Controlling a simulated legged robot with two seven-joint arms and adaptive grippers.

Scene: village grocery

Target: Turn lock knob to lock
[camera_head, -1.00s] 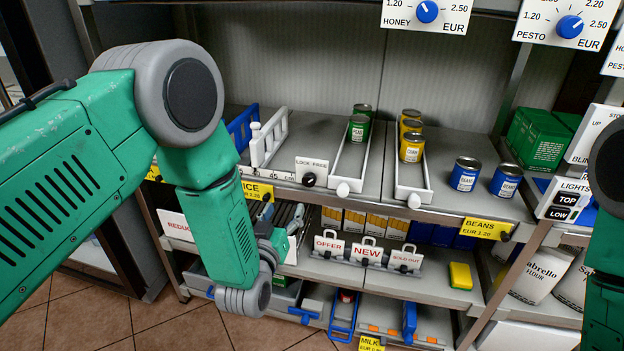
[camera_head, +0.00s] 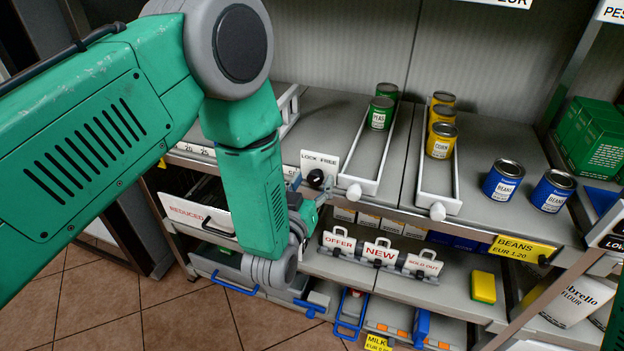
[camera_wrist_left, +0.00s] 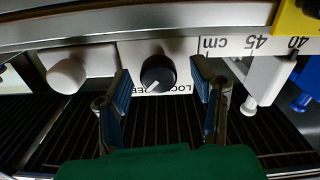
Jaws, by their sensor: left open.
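The black lock knob (camera_head: 316,178) sits on a white plate marked LOCK FREE (camera_head: 322,160) at the shelf's front edge. In the left wrist view the knob (camera_wrist_left: 158,72) shows a pale pointer mark, and the plate's lettering is upside down and partly hidden behind it. My left gripper (camera_wrist_left: 160,88) is open, with one blue-padded finger on each side of the knob in that view. I cannot tell whether either finger touches it. In the head view the gripper (camera_head: 312,200) is partly hidden by my left arm. My right gripper is not in view.
White pusher knobs (camera_head: 354,193) stick out beside the plate. Cans of peas (camera_head: 380,113), corn (camera_head: 440,141) and beans (camera_head: 503,180) stand on the shelf. Below are OFFER, NEW and SOLD OUT signs (camera_head: 380,252) and a yellow block (camera_head: 483,287). A ruler strip (camera_wrist_left: 250,43) runs along the edge.

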